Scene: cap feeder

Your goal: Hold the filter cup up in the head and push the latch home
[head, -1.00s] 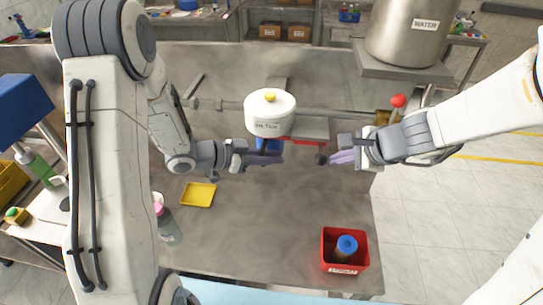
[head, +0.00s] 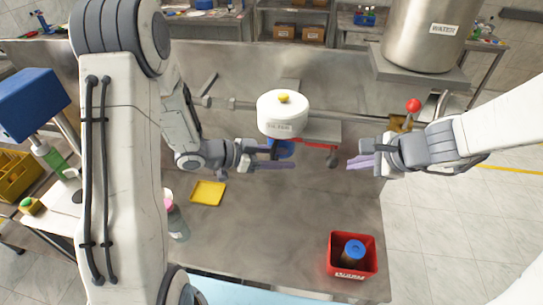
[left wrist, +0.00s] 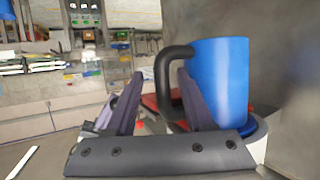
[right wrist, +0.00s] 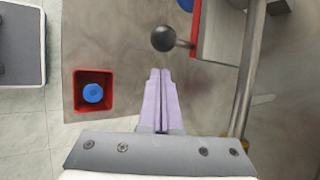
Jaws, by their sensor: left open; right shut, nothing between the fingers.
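The white filter head (head: 282,118) with a yellow knob stands at the back middle of the bench. The blue filter cup (head: 284,149) sits right under it, partly hidden by the head and my left gripper. My left gripper (head: 283,156) is open beside the cup. In the left wrist view the black handle (left wrist: 163,72) of the cup lies between the spread fingers. The latch shows as a black ball knob (head: 332,162) by a red part right of the head. My right gripper (head: 350,163) is shut and empty, just right of the knob and apart from it.
A red box (head: 353,268) with a blue-lidded container stands at the front right. A yellow tray (head: 208,193) and a pink-capped bottle (head: 178,222) are at the left. A steel water tank (head: 425,35) and a red-knobbed lever (head: 413,105) are at the back right.

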